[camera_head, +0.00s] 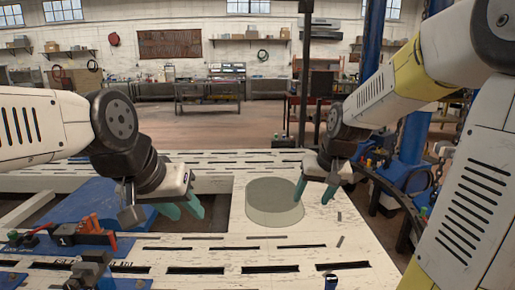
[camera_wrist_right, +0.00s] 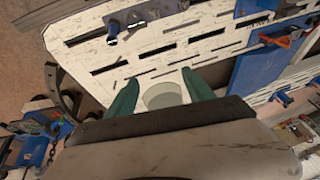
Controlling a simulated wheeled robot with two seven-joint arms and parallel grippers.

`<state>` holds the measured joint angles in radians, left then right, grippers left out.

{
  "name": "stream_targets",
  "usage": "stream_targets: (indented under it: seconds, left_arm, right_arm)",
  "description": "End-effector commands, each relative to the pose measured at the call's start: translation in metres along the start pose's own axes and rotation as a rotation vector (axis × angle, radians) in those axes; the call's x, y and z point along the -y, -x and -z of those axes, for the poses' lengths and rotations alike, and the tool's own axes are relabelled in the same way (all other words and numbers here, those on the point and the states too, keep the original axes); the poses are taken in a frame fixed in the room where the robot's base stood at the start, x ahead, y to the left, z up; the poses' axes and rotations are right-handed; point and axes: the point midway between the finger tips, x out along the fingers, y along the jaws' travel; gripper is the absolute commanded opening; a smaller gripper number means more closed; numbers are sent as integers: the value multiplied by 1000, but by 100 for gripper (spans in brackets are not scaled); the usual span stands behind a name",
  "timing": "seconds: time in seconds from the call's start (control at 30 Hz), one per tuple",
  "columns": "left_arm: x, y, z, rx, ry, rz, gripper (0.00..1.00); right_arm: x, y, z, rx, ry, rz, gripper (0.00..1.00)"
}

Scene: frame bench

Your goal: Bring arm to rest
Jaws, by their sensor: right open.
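My right arm comes in from the right in the head view, and its gripper (camera_head: 314,192) hangs above the white slotted bench with teal fingers pointing down. In the right wrist view the right gripper (camera_wrist_right: 160,88) has its two teal fingers spread wide with nothing between them.
The white bench (camera_head: 215,255) has long slots and an opening near the left gripper. Blue plates with clamps (camera_head: 75,235) are at the left. A blue post (camera_head: 372,40) and blue fixtures (camera_head: 400,175) stand at the right. The bench's front middle is mostly clear.

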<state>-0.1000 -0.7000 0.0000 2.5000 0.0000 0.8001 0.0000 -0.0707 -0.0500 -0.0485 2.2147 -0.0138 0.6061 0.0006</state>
Motion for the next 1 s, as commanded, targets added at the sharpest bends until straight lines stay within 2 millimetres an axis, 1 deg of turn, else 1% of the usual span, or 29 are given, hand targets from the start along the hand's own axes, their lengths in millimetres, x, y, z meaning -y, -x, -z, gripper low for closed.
stream_targets:
  seconds: [0.03,0.1,0.2,0.3,0.4,0.5,0.6,1.0]
  left_arm:
    - [0,0,0,0,0,0,36]
    - [0,0,0,0,0,0,36]
    - [0,0,0,0,0,0,36]
    - [0,0,0,0,0,0,36]
    - [0,0,0,0,0,0,36]
    - [0,0,0,0,0,0,36]
    - [0,0,0,0,0,0,36]
    - [0,0,0,0,0,0,36]
  right_arm:
    - [4,24,-11,-29,7,7,61]
    - [9,50,-30,-55,16,15,61]
    - [14,80,-58,-92,28,25,61]
    - [18,103,-86,-123,41,32,61]
    - [20,116,-108,-148,51,36,61]
    - [21,124,-122,-164,57,38,61]
    - [22,126,-130,-169,60,39,61]
    - [22,127,-131,-171,60,39,61]
